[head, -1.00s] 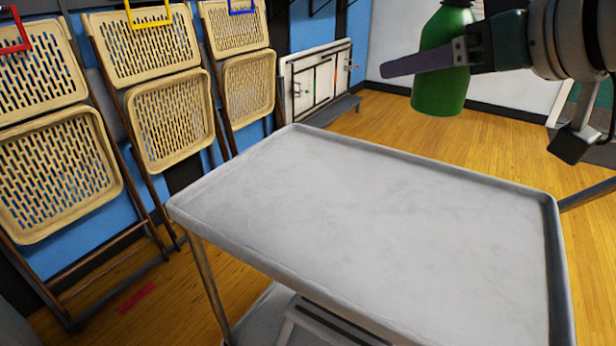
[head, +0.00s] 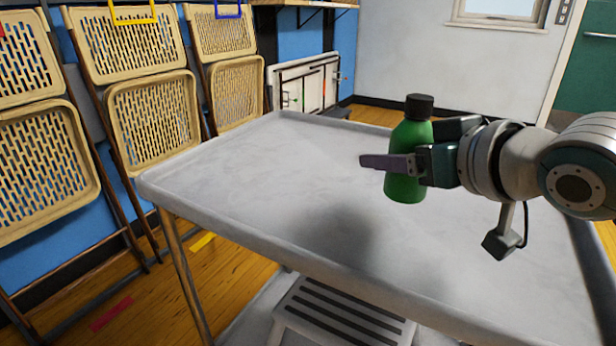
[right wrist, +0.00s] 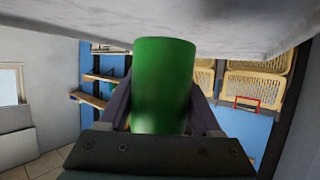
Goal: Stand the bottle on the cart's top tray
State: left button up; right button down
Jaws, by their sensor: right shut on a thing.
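The green bottle (head: 405,186) with a black cap is upright in the head view, over the cart's grey top tray (head: 250,185). My right gripper (head: 392,163) is shut on the bottle's body, coming in from the right. A dark shadow lies on the tray to the lower left of the bottle, and the bottle's base looks a little above the surface. In the right wrist view the bottle (right wrist: 164,85) sits between the two fingers, with the pale tray surface (right wrist: 235,28) across the top of the picture. My left gripper is not in view.
The tray has a raised rim and is otherwise bare. A step stool (head: 340,310) stands beneath it. Folded tan chairs (head: 150,110) hang along the blue wall at left. A folded white table (head: 305,85) leans behind. A green door (head: 588,70) is at far right.

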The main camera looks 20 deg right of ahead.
aim_at(394, 190)
jog(key=shift+f+b, duration=0.9)
jog(key=shift+f, duration=1.6)
jog(key=shift+f, duration=0.1)
jog(key=shift+c, duration=0.4)
grip_release()
jog(key=shift+s+r, duration=0.25)
jog(key=p+v, duration=0.3)
jog(key=v, duration=0.7)
jog(key=shift+s+p, duration=0.15)
jog(key=shift+p, duration=0.25)
jog(key=shift+s+d+r, duration=0.1)
jog(key=shift+s+r, duration=0.1)
jog(key=shift+s, duration=0.3)
